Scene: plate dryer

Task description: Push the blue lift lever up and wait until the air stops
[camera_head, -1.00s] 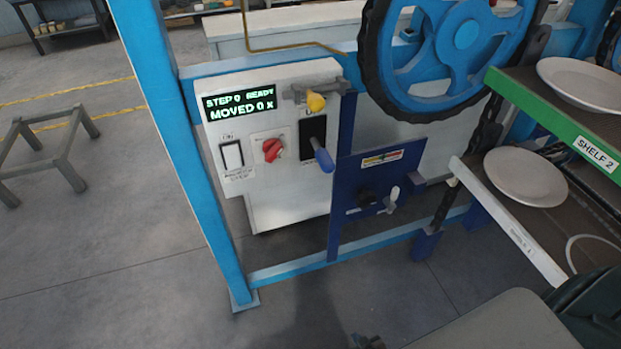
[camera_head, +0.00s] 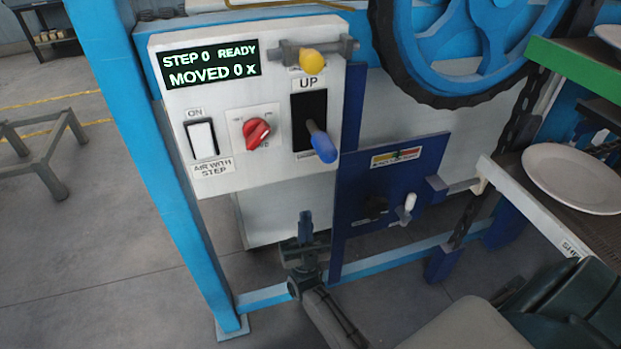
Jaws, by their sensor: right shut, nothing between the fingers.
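The blue lift lever (camera_head: 323,146) sticks out of a black slot (camera_head: 310,108) on the white control panel (camera_head: 222,95). Its handle hangs low, at the bottom end of the slot, with the label UP above. The display (camera_head: 212,66) on the panel reads STEP 0 READY and MOVED 0 x. My right gripper (camera_head: 305,222) is shut and empty, pointing upward. In the picture it is below the lever and apart from it. My left gripper is not in view.
A yellow knob (camera_head: 312,61) sits above the slot. A red rotary knob (camera_head: 257,132) and a white switch (camera_head: 202,138) marked ON are to its left. A dark blue panel (camera_head: 365,215) with a small white-tipped lever is on the right. Shelves with plates (camera_head: 572,178) stand further right.

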